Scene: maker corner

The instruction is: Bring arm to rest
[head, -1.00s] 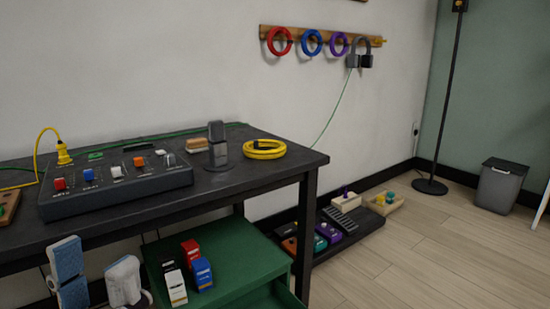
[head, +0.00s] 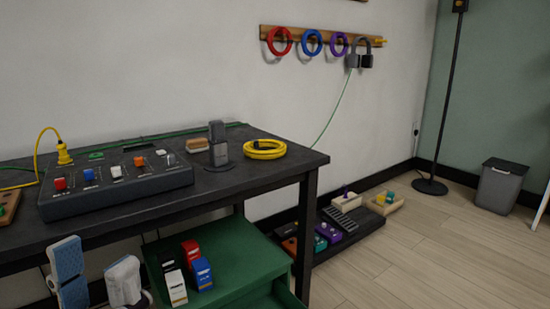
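My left gripper (head: 95,262) shows at the bottom left of the head view, in front of the dark workbench (head: 255,180) and below its top. Its two fingers, one with a blue face and one pale grey, stand well apart, with nothing seen between them. The rest of the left arm is cut off by the lower edge of the picture. My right gripper and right arm do not show.
On the bench are a control box (head: 120,190) with coloured switches, a dark stand (head: 218,148) and a yellow cable coil (head: 265,150). A green drawer unit (head: 240,255) with several small boxes stands below, right of my gripper. The wooden floor (head: 420,250) at right is clear.

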